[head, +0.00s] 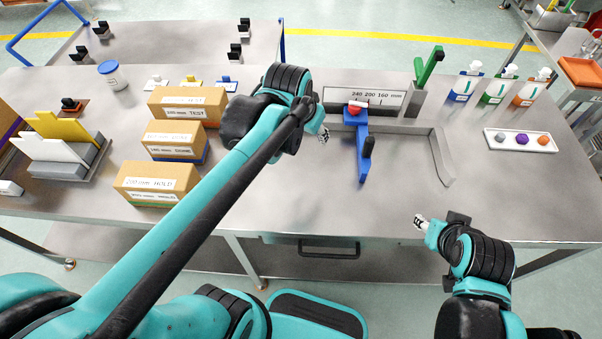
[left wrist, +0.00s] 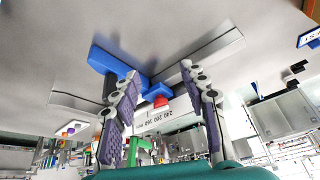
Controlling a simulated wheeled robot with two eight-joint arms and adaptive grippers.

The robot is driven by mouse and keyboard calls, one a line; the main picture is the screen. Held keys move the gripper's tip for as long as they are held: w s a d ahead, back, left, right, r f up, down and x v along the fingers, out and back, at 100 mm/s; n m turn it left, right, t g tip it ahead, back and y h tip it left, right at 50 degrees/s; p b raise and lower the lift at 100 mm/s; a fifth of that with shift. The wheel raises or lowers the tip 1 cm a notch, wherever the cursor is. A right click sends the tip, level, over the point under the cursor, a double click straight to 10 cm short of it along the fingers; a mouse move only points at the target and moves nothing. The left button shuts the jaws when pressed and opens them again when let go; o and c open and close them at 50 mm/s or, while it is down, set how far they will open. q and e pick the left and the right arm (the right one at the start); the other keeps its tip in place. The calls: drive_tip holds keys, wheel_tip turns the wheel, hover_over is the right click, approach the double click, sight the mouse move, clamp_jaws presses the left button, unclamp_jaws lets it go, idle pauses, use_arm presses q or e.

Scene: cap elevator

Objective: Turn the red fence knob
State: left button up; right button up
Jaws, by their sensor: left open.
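A black handle (head: 368,147) stands up from the blue piece. My left gripper (head: 324,134) is open and empty, just left of the blue piece and apart from the knob. In the left wrist view the red knob (left wrist: 161,101) and the blue fence (left wrist: 112,65) show between and beyond the spread fingers (left wrist: 160,88). My right gripper (head: 420,222) is over the front right of the table, away from the knob; its finger gap is too small to judge.
Several cardboard boxes (head: 175,140) stand on the left. A green-handled tool (head: 428,68) stands right of the scale (head: 390,99). A tray with colored knobs (head: 520,141) and several bottles (head: 497,88) are at the right. The front middle of the table is clear.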

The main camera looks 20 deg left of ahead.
use_arm(q)
drive_tip(key=s+a+f+n+t+b, duration=0.1)
drive_tip(key=s+f+b, duration=0.2)
drive_tip(key=s+f, duration=0.3)
drive_tip(key=shift+s+f, duration=0.2)
drive_tip(key=shift+s, duration=0.35)
